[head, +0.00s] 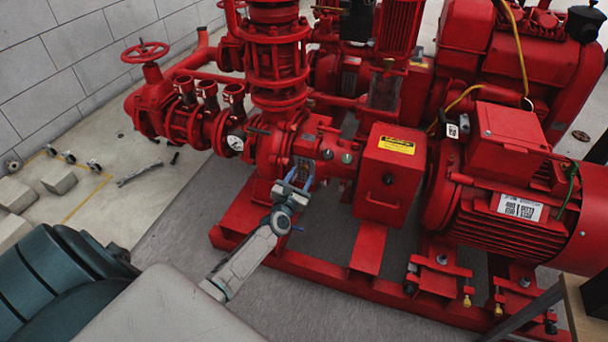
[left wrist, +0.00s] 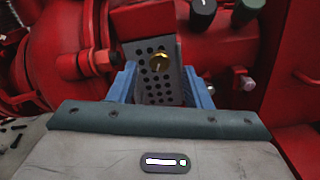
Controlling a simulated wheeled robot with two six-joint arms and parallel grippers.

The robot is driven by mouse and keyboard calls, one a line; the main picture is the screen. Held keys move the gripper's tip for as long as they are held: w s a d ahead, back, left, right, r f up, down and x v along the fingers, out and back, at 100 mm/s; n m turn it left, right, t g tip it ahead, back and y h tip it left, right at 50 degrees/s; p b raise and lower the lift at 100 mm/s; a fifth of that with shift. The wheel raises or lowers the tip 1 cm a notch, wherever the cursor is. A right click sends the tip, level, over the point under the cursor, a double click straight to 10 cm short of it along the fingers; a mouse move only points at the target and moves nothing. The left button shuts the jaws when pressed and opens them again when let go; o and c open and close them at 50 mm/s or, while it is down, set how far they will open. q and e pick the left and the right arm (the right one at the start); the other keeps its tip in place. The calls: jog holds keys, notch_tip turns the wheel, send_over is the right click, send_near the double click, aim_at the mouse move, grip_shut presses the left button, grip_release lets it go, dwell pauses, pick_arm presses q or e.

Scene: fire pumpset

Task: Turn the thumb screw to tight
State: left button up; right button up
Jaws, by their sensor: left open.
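My left gripper (head: 299,177) is at the front of the pump in the head view. Its blue fingers are open, and in the left wrist view the gripper (left wrist: 160,74) has one finger on each side of the plate, with the screw between the fingertips in the picture. I cannot tell whether they touch. The right gripper is not in view.
Two dark knobs, one black (left wrist: 203,13) and one green-topped (left wrist: 245,10), are right of the screw. A red box with a yellow label (head: 390,178) and a red motor (head: 510,215) stand to the right. A wrench (head: 139,173) lies on the floor at left.

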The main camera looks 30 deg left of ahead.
aim_at(304, 169)
pick_arm(q)
jog(key=shift+b+x, duration=0.35)
jog(key=shift+x, duration=1.3)
grip_shut()
